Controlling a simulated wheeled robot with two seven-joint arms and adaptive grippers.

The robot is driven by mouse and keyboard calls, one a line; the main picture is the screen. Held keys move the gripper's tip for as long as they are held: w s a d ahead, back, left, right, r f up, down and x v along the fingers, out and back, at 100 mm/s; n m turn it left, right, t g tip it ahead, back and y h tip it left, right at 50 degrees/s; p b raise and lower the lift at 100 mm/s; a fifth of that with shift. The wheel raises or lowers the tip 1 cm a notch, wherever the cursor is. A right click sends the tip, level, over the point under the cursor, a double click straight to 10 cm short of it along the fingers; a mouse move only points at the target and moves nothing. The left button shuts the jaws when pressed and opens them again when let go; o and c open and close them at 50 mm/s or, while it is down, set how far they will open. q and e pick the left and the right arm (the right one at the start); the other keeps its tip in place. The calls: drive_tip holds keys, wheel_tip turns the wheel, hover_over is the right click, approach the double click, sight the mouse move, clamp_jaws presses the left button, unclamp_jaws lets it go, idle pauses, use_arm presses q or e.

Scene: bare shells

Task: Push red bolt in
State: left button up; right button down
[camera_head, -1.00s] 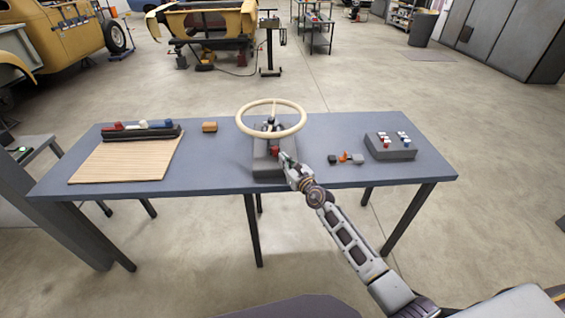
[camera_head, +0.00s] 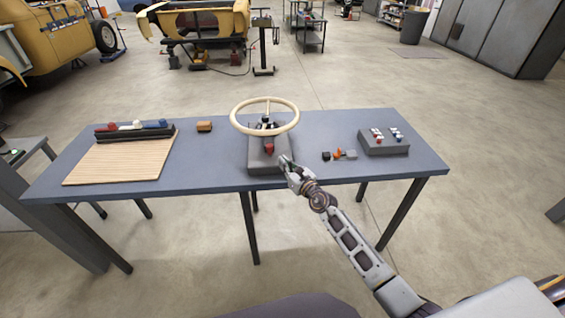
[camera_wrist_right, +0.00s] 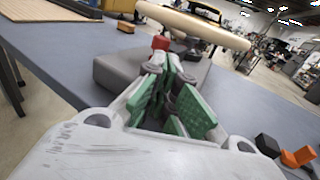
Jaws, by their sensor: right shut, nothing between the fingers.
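The red bolt (camera_head: 269,149) sits on the grey base (camera_head: 262,168) under the cream steering wheel (camera_head: 265,127). In the right wrist view the red bolt (camera_wrist_right: 160,43) shows just beyond my fingertips, on the grey base (camera_wrist_right: 115,72). My right gripper (camera_head: 283,160) is shut and empty, just right of the bolt in the head view. In the right wrist view its green-padded fingers (camera_wrist_right: 160,62) point toward the bolt; I cannot tell whether they touch it. My left gripper is not in view.
An orange and black part (camera_head: 340,154) and a grey box with red, white and blue knobs (camera_head: 384,148) are to the right. A small brown block (camera_head: 204,126), a dark rack (camera_head: 135,137) and a wooden ribbed board (camera_head: 115,168) are to the left on the blue-grey table (camera_head: 210,178).

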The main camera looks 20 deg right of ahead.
drive_tip(key=v, duration=0.7)
idle(0.3)
drive_tip(key=shift+d+m, duration=0.1)
drive_tip(key=shift+m, duration=0.3)
idle(0.3)
